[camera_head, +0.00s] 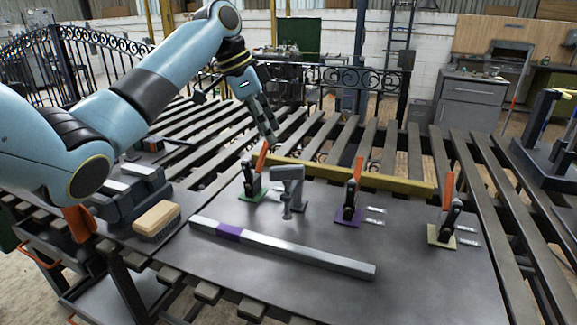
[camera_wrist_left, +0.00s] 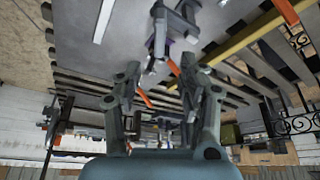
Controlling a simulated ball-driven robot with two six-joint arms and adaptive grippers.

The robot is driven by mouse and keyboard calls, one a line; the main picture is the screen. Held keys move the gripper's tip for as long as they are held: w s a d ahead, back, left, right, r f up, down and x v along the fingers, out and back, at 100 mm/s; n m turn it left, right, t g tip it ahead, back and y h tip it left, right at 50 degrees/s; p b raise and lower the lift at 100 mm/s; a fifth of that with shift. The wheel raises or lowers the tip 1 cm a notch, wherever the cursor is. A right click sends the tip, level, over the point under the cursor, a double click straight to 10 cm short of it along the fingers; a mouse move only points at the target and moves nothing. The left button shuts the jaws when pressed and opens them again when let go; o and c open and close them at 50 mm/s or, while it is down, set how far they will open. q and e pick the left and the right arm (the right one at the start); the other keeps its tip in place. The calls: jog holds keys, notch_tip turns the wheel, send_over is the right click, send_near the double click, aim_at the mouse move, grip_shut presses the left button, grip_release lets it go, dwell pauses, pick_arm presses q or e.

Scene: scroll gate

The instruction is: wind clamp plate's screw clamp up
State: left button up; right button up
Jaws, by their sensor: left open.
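The screw clamp (camera_head: 289,184) is a grey C-shaped frame with a short spindle hanging down, upright on the dark clamp plate (camera_head: 420,285). My left gripper (camera_head: 270,135) is in the air above and slightly left of the screw clamp, beyond it, close over the green-based toggle clamp (camera_head: 251,182). Nothing is held in it. In the left wrist view, my left gripper (camera_wrist_left: 158,72) has its fingers apart, with dark and grey clamp parts beyond them. My right gripper is not in view.
A grey square bar (camera_head: 300,253) with a purple band lies across the plate. A purple-based toggle clamp (camera_head: 350,205) and a yellow-based one (camera_head: 446,230) stand to the right, orange handles upright. A yellow beam (camera_head: 370,180) runs behind. A brush (camera_head: 157,220) lies left.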

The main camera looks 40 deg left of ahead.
aim_at(287, 166)
pick_arm(q)
jog(key=p+x, duration=0.1)
jog(key=x, duration=0.9)
jog(key=shift+d+f, duration=0.1)
jog(key=shift+f, duration=0.2)
grip_shut()
